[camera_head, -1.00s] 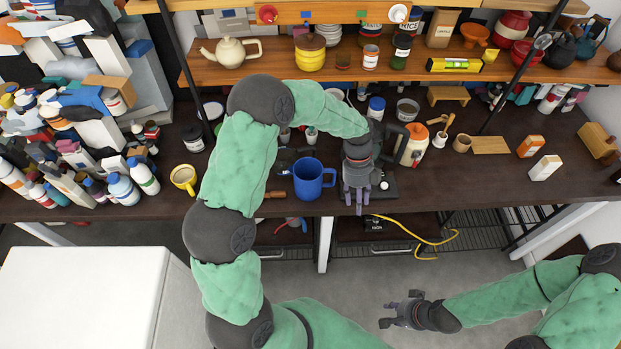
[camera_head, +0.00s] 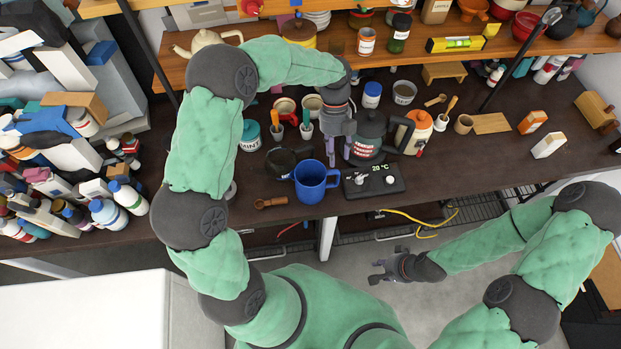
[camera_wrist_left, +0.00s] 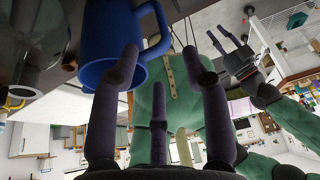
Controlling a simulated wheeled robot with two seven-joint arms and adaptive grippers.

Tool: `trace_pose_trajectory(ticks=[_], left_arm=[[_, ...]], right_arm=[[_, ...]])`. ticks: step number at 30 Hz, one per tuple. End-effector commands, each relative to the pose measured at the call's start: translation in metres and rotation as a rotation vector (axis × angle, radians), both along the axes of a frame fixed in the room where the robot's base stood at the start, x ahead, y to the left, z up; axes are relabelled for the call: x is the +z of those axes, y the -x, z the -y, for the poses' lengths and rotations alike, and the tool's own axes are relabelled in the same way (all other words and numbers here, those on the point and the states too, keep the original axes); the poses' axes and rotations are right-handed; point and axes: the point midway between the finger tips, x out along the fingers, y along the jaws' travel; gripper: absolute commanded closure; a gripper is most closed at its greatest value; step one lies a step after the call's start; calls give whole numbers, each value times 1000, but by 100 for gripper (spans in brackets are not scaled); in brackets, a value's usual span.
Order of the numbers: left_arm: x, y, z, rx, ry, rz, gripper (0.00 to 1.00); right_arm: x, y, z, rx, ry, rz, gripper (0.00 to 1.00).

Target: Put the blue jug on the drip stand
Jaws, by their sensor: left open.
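The blue jug (camera_head: 311,184) stands upright on the dark counter near its front edge, its handle to the right. My left gripper (camera_head: 340,158) is open and empty, just behind and right of the jug by its handle. In the left wrist view the jug (camera_wrist_left: 104,40) is at upper left, and the fingers (camera_wrist_left: 160,85) are spread around the handle side; contact cannot be told. A dark ring-shaped item (camera_head: 280,163) sits left of the jug; I cannot tell whether it is the drip stand. My right gripper (camera_head: 378,270) is open and empty, in front of the counter.
A black base with a display (camera_head: 374,183) lies right of the jug, and a dark kettle (camera_head: 368,140) stands behind it. A wooden-handled scoop (camera_head: 271,202) lies at left. Small pots (camera_head: 305,128) stand behind. An upper shelf (camera_head: 380,60) crosses the back.

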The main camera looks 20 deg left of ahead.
Motion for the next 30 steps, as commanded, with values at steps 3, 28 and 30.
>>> trace_pose_trajectory(ticks=[3,28,30], left_arm=[[-17,6,4,1,-1,-2,54],[-76,22,19,3,0,2,54],[-76,22,19,2,0,1,54]], right_arm=[[-3,0,0,-1,0,0,68],[-12,0,0,0,0,0,68],[-12,0,0,0,0,0,68]])
